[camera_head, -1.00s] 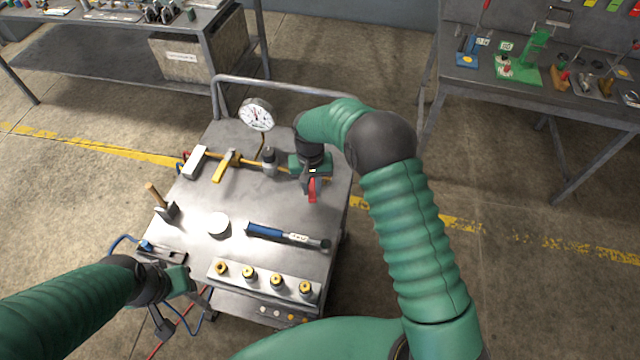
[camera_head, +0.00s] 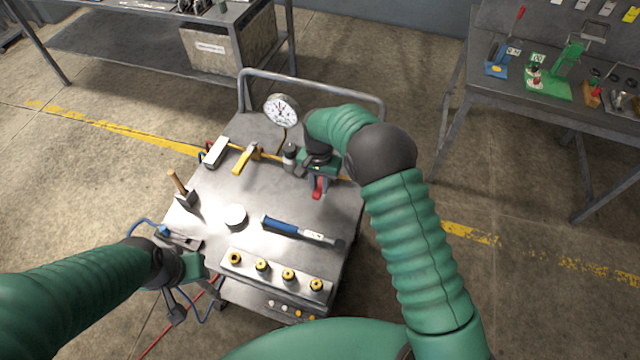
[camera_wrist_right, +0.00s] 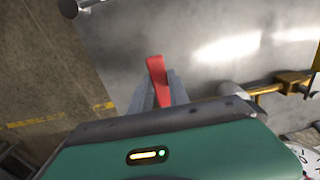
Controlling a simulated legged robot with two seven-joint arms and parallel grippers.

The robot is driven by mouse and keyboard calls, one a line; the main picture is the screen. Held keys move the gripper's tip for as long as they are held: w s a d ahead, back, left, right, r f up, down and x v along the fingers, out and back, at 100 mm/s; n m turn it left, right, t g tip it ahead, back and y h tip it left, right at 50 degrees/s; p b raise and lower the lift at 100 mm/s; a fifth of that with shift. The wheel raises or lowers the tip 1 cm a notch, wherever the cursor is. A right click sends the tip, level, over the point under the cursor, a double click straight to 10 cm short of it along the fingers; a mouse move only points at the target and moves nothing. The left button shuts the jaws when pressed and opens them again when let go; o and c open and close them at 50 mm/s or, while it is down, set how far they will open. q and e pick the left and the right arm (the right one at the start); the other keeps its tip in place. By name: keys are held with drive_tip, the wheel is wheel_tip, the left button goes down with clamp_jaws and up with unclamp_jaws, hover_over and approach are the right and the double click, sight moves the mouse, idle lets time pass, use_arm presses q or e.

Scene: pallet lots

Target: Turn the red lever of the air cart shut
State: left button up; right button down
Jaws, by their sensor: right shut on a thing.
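The air cart (camera_head: 215,192) stands in front of me with a metal top. Its red lever (camera_head: 318,189) is near the right edge, on the yellow pipe; in the right wrist view the lever (camera_wrist_right: 157,70) sits between two grey fingers. My right gripper (camera_head: 319,180) is shut on the red lever, reaching down from above. The lever's base and pivot are hidden under the gripper. The lever's free end points toward the front of the cart. My left gripper (camera_head: 192,272) is beside the cart's front left corner; its fingers are not clear.
On the cart are a yellow lever (camera_head: 244,159), a pressure gauge (camera_head: 281,110), a blue-handled wrench (camera_head: 300,231), a wooden-handled tool (camera_head: 178,184) and a block with several brass fittings (camera_head: 277,272). A handrail (camera_head: 315,82) runs behind. Benches stand at the back left and right (camera_head: 500,108).

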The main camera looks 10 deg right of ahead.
sight(320, 186)
drive_tip(key=shift+w+r, duration=0.25)
drive_tip(key=shift+w, duration=0.05)
drive_tip(key=c, duration=1.6)
unclamp_jaws()
drive_tip(key=o, duration=0.4)
drive_tip(key=shift+f, duration=0.2)
drive_tip(key=shift+c, duration=0.2)
wheel_tip(320, 186, up, 17)
drive_tip(key=shift+f+b, duration=0.15)
drive_tip(key=shift+b, duration=0.3)
drive_tip(key=shift+s+d, duration=0.1)
drive_tip(key=s+d+f+n+t, duration=0.1)
drive_tip(key=s+d+f+n, duration=0.1)
drive_tip(key=s, duration=0.5)
drive_tip(key=s+d+f+n, duration=0.2)
drive_tip(key=s, duration=0.6)
drive_tip(key=s+d+f+n+t, duration=0.1)
drive_tip(key=s+d+f+n, duration=0.1)
drive_tip(key=s, duration=0.6)
drive_tip(key=shift+s+f+n+t, duration=0.15)
drive_tip(key=shift+s+n+t, duration=0.15)
drive_tip(key=shift+n, duration=0.1)
